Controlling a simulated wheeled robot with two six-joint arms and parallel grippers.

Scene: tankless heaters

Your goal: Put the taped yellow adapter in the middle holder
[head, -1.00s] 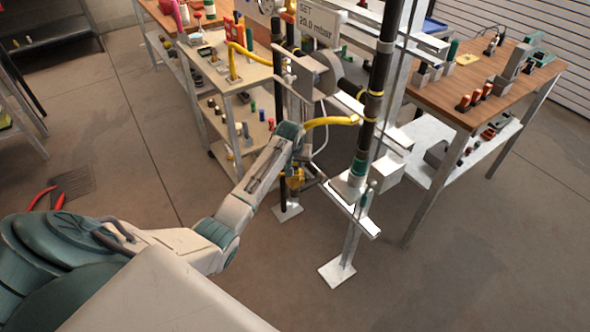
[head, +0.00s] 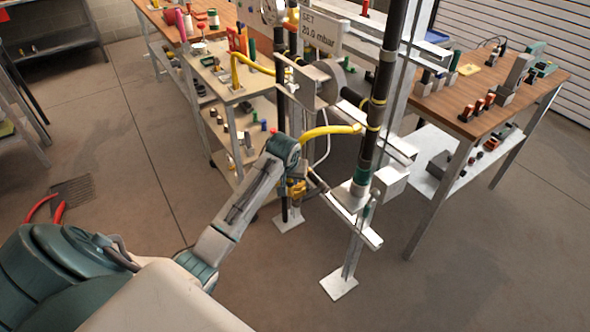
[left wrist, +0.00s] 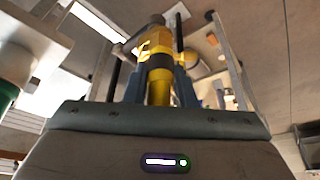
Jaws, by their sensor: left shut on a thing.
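My left gripper (left wrist: 159,88) is shut on a yellow adapter (left wrist: 159,90) with a darker band, which stands between the two blue-grey fingers in the left wrist view. In the head view, a small yellow piece (head: 297,188) shows at the end of my left arm, beside the pipe stand; the fingers there are too small and partly hidden to make out. I cannot tell which place is the middle holder. My right gripper is out of view.
A pipe stand with a black vertical pipe (head: 381,90), a yellow hose (head: 328,131) and a white crossbar (head: 350,212) stands close to my left arm. A wooden bench (head: 500,98) with small grey blocks is at right. A cart (head: 222,75) stands behind. The floor in front is clear.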

